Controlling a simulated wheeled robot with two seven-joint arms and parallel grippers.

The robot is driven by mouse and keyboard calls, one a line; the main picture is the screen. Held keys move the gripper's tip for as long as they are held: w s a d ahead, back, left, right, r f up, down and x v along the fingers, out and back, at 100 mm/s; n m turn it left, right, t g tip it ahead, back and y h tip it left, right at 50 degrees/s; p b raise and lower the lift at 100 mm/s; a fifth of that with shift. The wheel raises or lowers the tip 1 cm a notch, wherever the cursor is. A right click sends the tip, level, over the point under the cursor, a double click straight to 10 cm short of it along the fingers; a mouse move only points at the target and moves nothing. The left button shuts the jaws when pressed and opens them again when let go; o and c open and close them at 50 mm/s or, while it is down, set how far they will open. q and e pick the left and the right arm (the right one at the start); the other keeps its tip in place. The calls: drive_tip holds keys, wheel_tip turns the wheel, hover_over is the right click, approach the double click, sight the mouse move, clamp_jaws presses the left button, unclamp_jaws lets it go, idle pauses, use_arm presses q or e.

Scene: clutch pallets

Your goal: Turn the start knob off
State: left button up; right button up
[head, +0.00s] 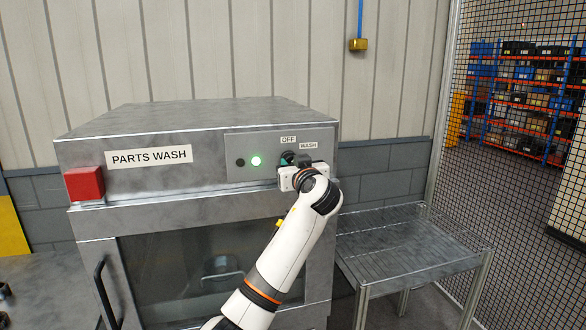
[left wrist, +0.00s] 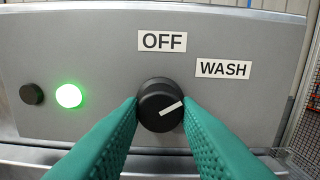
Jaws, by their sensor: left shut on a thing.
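The start knob (left wrist: 152,98) is round and black with a white pointer line, on the grey panel of the parts washer (head: 190,205). Its pointer aims right and slightly up, towards the WASH label side (left wrist: 223,68) and away from the OFF label (left wrist: 162,41) above the knob. My left gripper (left wrist: 160,110) is shut on the knob, one green finger on each side. In the head view my left gripper (head: 290,160) is at the panel and mostly hides the knob. My right gripper is not in view.
A green lamp (left wrist: 69,95) is lit beside a dark round button (left wrist: 32,94). A red box (head: 84,184) sits on the washer's left corner. A metal rack table (head: 410,240) stands to the right, by a mesh fence (head: 500,190).

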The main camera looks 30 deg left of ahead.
use_arm(q)
drive_tip(key=shift+w+d+n+b, duration=0.1)
drive_tip(key=shift+n+b, duration=5.6)
drive_tip(key=shift+b, duration=1.25)
drive_tip(key=shift+r, duration=0.1)
drive_tip(key=o, duration=1)
drive_tip(key=shift+c, duration=0.2)
